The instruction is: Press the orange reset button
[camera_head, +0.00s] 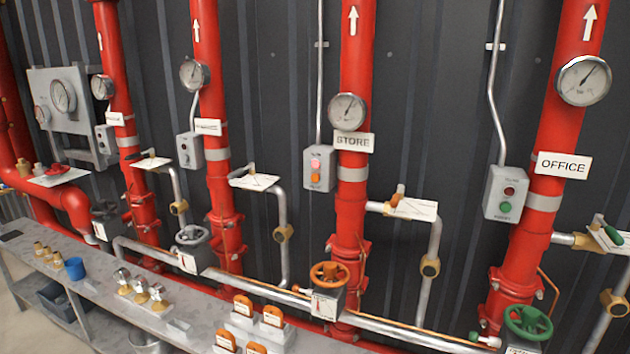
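A grey control box (319,185) hangs on the dark wall just left of the red STORE pipe. On its front is a bright pinkish-red round light or button (316,164), and below it a smaller orange button (315,178). The small lettering on the box cannot be read. Nothing covers the box. Neither of my grippers shows in this view.
A similar box (506,196) with red and green buttons hangs by the OFFICE pipe (545,130). An orange handwheel (330,273) and a green handwheel (528,321) stand low in front. A grey bench (95,300) with fittings and orange-topped blocks (243,306) crosses the foreground.

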